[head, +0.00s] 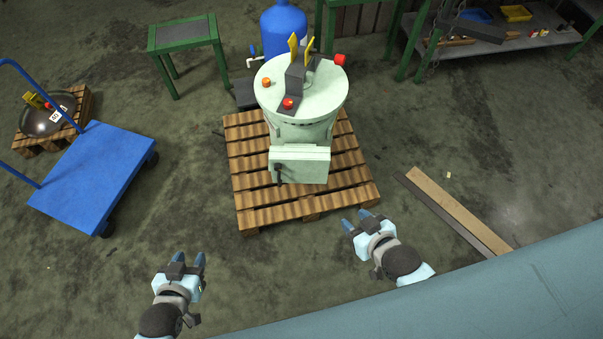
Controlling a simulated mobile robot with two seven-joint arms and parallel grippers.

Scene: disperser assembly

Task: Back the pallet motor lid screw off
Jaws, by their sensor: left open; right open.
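A pale green motor unit (299,158) stands upright on a wooden pallet (258,204). Its round lid (328,94) carries a dark grey bracket, two yellow tabs, and red and orange knobs. One red knob (288,103) sits at the front of the lid and another red piece (340,59) at its back right. I cannot tell which of these is the lid screw. My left gripper (188,262) is open and empty over the floor, in front and left of the pallet. My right gripper (356,219) is open and empty near the pallet's front right corner.
A blue cart (98,172) stands at left, beside a smaller pallet with a dark bowl-like part (47,118). A green table (185,34) and blue tank (283,30) are behind. Planks (455,207) lie on the floor at right. The floor in front is clear.

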